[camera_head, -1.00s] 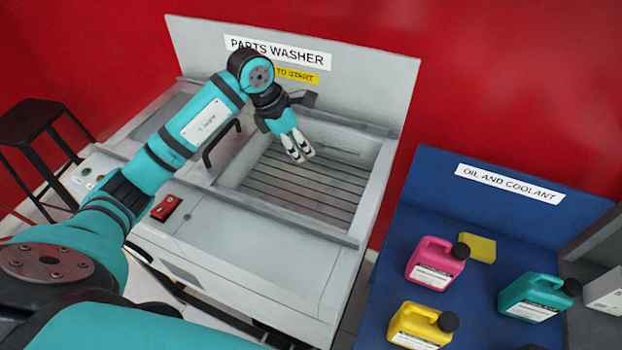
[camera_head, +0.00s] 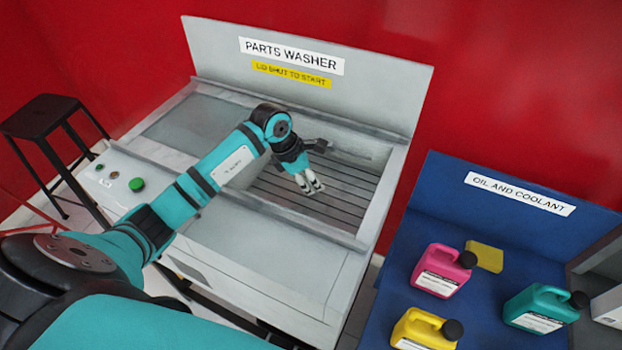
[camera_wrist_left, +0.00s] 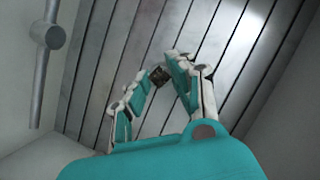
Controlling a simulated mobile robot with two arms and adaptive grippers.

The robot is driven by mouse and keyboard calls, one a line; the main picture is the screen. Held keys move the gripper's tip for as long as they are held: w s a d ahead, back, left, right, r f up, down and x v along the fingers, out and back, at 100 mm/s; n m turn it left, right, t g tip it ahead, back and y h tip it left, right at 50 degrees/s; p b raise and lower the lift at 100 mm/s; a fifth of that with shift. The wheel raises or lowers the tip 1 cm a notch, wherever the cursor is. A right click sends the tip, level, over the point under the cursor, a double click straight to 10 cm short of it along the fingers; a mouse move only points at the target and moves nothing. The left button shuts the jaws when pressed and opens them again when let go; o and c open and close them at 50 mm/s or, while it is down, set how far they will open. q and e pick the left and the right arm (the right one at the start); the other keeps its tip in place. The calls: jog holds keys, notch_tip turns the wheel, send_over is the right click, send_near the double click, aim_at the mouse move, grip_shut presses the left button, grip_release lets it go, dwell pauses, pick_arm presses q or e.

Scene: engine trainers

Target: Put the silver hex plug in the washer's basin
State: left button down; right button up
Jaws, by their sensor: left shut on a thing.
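The parts washer's basin (camera_head: 345,211) is open, with a slatted grey floor and pale walls. My left gripper (camera_head: 313,189) points down into the basin, over the slats. In the left wrist view its fingers (camera_wrist_left: 152,82) are closed together on a small dark-looking metal piece (camera_wrist_left: 158,75), which I take to be the silver hex plug. The slatted floor (camera_wrist_left: 100,60) lies beyond it; the exact height above the slats is hard to judge. The plug is too small to make out in the head view. My right gripper is not in view.
A grey pipe (camera_wrist_left: 42,60) stands at one side of the basin. The washer's back panel (camera_head: 375,85) rises behind, and a green button (camera_head: 137,184) sits on its front left. A blue bench (camera_head: 397,252) with several bottles is at right, a black stool (camera_head: 42,117) at left.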

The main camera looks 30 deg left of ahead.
pick_arm(q)
jog(key=shift+f, duration=0.1)
jog(key=c, duration=1.2)
grip_release()
jog(key=shift+o, duration=0.2)
jog(key=v, duration=1.2)
jog(key=shift+b, duration=0.4)
